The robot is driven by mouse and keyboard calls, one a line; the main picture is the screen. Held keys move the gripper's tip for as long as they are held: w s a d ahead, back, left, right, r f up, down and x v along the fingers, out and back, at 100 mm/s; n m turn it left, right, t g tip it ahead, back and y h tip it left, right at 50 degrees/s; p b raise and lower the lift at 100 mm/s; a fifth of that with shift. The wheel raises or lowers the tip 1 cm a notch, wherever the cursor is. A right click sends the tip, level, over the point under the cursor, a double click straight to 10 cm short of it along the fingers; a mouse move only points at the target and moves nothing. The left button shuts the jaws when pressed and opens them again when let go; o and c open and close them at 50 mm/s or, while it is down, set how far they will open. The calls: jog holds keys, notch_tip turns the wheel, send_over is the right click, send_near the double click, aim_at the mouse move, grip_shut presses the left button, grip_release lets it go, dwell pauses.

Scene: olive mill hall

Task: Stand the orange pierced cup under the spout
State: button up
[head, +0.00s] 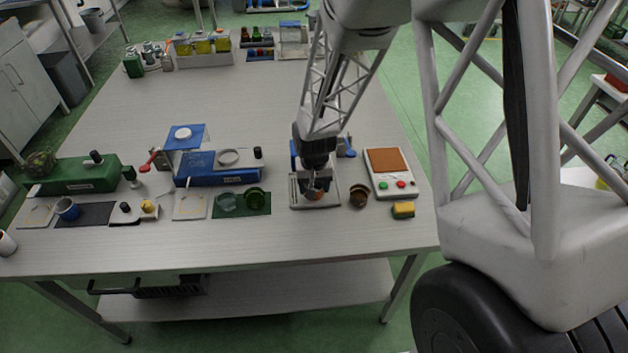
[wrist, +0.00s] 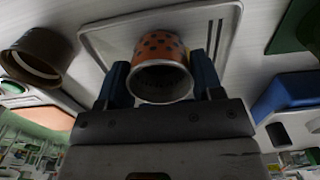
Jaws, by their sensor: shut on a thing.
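The orange pierced cup (wrist: 162,46) shows in the wrist view as an orange cup with dark holes and a pale rim. It sits between the two dark blue fingers of my gripper (wrist: 160,80), which is shut on it. In the head view my gripper (head: 316,178) points down over a pale grey tray (head: 300,204) with slots, and a bit of the orange cup (head: 313,194) shows below it. The same tray (wrist: 103,36) lies behind the cup in the wrist view. I cannot tell whether the cup touches it. I cannot make out the spout; my arm hides much of that spot.
A brown cup (head: 359,196) stands just right of the tray. A scale with a brown top (head: 388,160) and a yellow sponge (head: 403,209) are further right. Left are a green mat (head: 228,212) with glass dishes and a blue box (head: 195,176). The table's front strip is clear.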

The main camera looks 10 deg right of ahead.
jog(key=shift+w+f, duration=0.15)
jog(key=shift+w, duration=1.35)
jog(key=shift+w, duration=0.1)
jog(key=shift+f, duration=0.1)
jog(key=o, duration=1)
jog(key=shift+o, duration=0.2)
notch_tip(320, 180, up, 8)
jog(key=s, duration=0.1)
jog(key=shift+f, duration=0.25)
dwell(0.4)
